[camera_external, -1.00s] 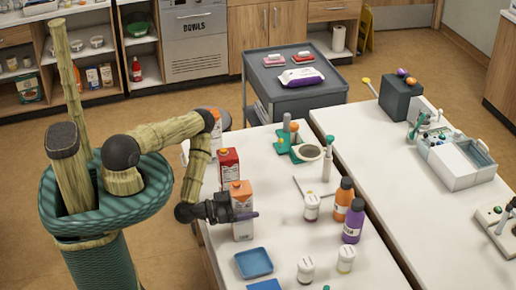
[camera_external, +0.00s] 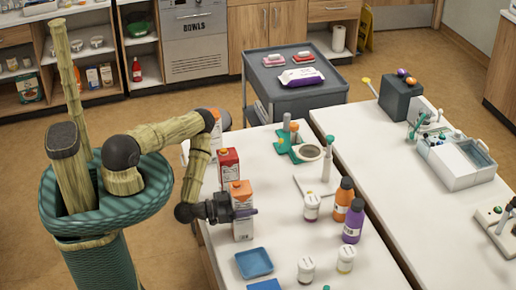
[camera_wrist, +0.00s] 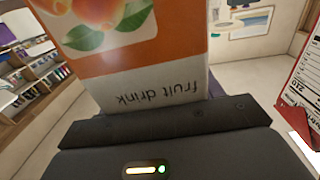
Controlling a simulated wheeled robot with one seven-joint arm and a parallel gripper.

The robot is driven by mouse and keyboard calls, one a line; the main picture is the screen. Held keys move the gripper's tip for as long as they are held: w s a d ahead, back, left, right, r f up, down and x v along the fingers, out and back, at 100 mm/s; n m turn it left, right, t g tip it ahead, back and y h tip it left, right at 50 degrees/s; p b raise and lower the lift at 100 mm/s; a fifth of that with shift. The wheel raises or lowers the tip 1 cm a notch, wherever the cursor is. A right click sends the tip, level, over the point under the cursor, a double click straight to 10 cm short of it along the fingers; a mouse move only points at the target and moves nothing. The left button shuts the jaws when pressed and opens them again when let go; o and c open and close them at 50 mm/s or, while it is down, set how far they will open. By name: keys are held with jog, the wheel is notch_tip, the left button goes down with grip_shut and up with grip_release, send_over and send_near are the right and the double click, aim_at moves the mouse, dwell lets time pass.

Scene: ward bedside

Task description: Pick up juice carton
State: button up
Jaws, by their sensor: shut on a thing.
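The juice carton (camera_external: 242,227), white with an orange top, stands upright near the left edge of the white table. My gripper (camera_external: 243,213) reaches it from the left and is shut around its middle. In the wrist view the juice carton (camera_wrist: 150,50) fills the upper middle, with fruit pictures and upside-down "fruit drink" lettering, right against the dark gripper (camera_wrist: 170,125). I cannot tell whether its base is touching the table or just above it.
A red carton (camera_external: 228,168) stands just behind, and another orange-topped carton (camera_external: 215,125) farther back. A blue tray (camera_external: 254,263) lies in front. Small jars (camera_external: 312,207), an orange bottle (camera_external: 344,199) and a purple bottle (camera_external: 354,222) stand to the right.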

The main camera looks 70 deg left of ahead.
aim_at(246, 187)
jog(key=shift+r, duration=0.2)
jog(key=shift+r, duration=0.6)
notch_tip(246, 187, up, 7)
jog(key=shift+r+p, duration=0.1)
jog(key=shift+p, duration=0.75)
jog(key=shift+r+p, duration=0.7)
